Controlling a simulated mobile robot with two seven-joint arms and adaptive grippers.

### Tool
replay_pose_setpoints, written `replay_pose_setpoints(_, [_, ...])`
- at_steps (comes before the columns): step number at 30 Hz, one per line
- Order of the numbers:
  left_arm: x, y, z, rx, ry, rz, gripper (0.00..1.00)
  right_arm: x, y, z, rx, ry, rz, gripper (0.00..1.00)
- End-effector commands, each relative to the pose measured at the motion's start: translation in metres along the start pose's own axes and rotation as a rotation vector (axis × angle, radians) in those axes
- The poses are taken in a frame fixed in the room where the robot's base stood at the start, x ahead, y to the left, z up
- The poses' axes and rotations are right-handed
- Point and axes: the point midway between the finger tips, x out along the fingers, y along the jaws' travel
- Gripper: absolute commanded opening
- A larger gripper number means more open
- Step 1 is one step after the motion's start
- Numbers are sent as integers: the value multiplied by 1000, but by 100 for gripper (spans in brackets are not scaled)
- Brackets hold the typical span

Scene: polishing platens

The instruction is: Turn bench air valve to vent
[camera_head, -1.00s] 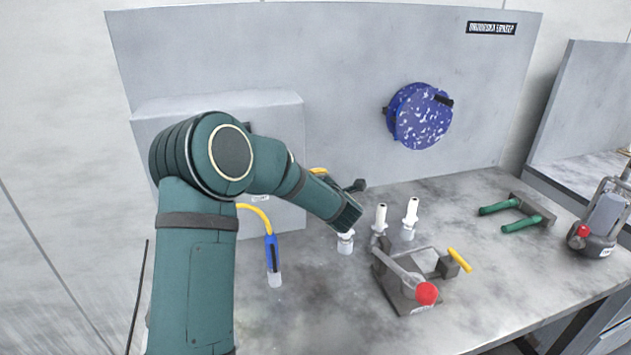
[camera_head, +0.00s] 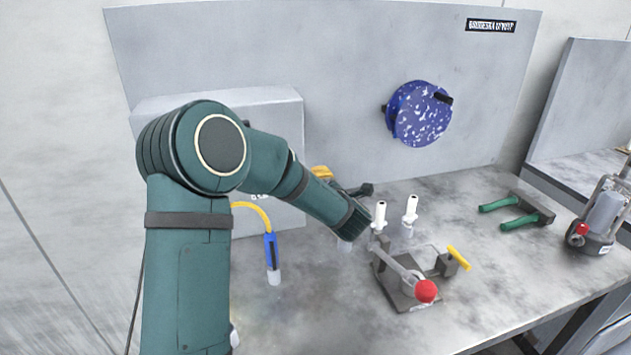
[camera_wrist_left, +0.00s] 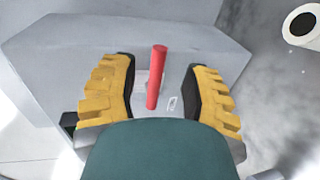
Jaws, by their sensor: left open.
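A red lever (camera_wrist_left: 157,78), apparently the air valve's handle, stands out in front of the grey box (camera_wrist_left: 190,45) in the left wrist view. My left gripper (camera_wrist_left: 160,72) is open, with one yellow ridged finger on each side of the lever. Gaps show on both sides, so the fingers look apart from it. In the head view my forearm hides the lever and most of the left gripper (camera_head: 324,172), whose yellow finger shows in front of the grey box (camera_head: 180,115). A small pale label (camera_wrist_left: 172,103) is beside the lever. My right gripper is out of view.
White nozzles (camera_head: 410,212) stand on the bench near my forearm. A clamp fixture with a red knob (camera_head: 426,291) is in front of them. A speckled blue disc (camera_head: 420,114) is on the back panel.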

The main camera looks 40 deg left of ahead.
Motion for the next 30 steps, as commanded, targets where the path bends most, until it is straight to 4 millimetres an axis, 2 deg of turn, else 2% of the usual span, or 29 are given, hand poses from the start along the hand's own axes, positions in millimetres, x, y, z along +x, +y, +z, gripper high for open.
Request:
replay_pose_setpoints(1, [-12, 1, 1, 0, -5, 0, 47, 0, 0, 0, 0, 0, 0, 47])
replay_pose_setpoints(6, [-45, 1, 1, 1, -5, 1, 47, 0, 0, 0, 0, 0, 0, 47])
replay_pose_setpoints(12, [-70, 0, 0, 1, -1, 0, 47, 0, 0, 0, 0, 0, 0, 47])
replay_pose_setpoints(18, [-77, 0, 0, 1, 0, 0, 47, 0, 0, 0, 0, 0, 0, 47])
replay_pose_setpoints(30, [-77, 0, 0, 1, 0, 0, 47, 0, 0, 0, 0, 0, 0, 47])
